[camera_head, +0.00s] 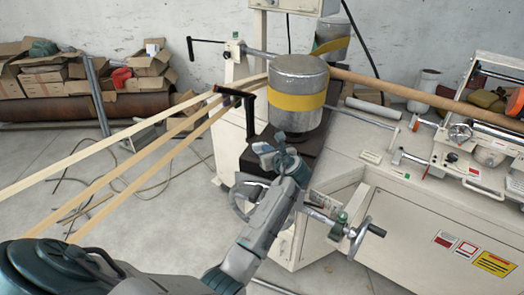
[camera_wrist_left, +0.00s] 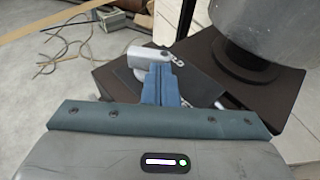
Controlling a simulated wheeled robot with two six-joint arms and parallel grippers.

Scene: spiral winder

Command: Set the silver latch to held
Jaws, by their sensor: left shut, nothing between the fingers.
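The silver latch (camera_wrist_left: 147,54) shows in the left wrist view as a pale metal lever with a small link at its right end, over the dark plate beside the drum. In the head view a small silver piece that looks like it (camera_head: 262,148) sits at the front of the drum's dark base. My left gripper (camera_head: 279,158) is shut and empty, its blue fingers (camera_wrist_left: 160,72) pointing at the latch. The fingertips overlap the latch's near edge in the wrist view; I cannot tell whether they touch. My right gripper is not in view.
A silver drum with a yellow band (camera_head: 297,95) stands right behind the gripper. A hand crank (camera_head: 358,235) juts out at the lower right. The white machine (camera_head: 400,215) fills the right side.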

